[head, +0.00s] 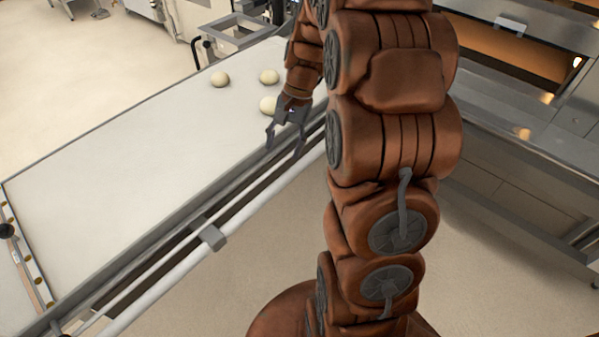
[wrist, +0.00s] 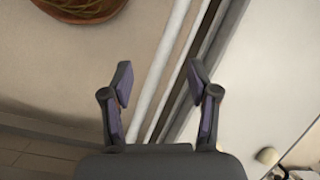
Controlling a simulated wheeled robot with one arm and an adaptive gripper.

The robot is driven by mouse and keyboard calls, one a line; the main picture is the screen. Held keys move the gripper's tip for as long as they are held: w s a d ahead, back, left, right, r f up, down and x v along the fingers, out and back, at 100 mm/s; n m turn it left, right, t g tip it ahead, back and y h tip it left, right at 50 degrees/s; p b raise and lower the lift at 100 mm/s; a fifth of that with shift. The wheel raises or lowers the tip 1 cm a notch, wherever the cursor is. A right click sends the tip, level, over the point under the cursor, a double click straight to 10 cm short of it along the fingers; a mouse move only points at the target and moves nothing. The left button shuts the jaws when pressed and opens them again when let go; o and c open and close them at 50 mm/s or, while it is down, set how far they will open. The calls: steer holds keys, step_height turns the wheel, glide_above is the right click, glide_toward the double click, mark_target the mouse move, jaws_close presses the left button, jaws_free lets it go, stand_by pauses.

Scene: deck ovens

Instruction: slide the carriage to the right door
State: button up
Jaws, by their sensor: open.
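The carriage (head: 120,170) appears to be the long pale flat bed at the left of the head view, with a grey frame along its near side. A pale bar (head: 165,282) runs along that side, with a grey bracket (head: 213,237) on it. My gripper (head: 285,143) is open and empty at the far part of this side, close to the frame. In the wrist view the bar (wrist: 166,75) passes between the open fingers (wrist: 160,75). I cannot tell whether the fingers are around it or above it. My arm hides part of the carriage's far end.
Several pale dough balls (head: 219,79) lie on the bed near my gripper; one shows in the wrist view (wrist: 267,156). An oven front (head: 520,55) with a lit opening stands at the right. I cannot tell which door is the right one. Floor (head: 480,270) is clear between.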

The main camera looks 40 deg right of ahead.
mark_target(300, 164)
steer(key=w+d+f+m+b, duration=0.1)
steer(key=d+f, duration=0.3)
steer(key=w+d+f+m+t+b, duration=0.1)
steer(key=w+d+f+m+b, duration=0.1)
steer(key=d+f, duration=0.2)
steer(key=w+d+f+m+b, duration=0.1)
steer(key=w+d+f, duration=0.1)
steer(key=d+f, duration=0.2)
steer(key=shift+w+m+t+y, duration=0.1)
steer(key=shift+m+t+y, duration=0.2)
steer(key=shift+y, duration=0.1)
steer(key=shift+b+x, duration=0.35)
steer(key=shift+x, duration=3.5)
steer(key=shift+a+r, duration=0.1)
steer(key=shift+c, duration=0.4)
jaws_close()
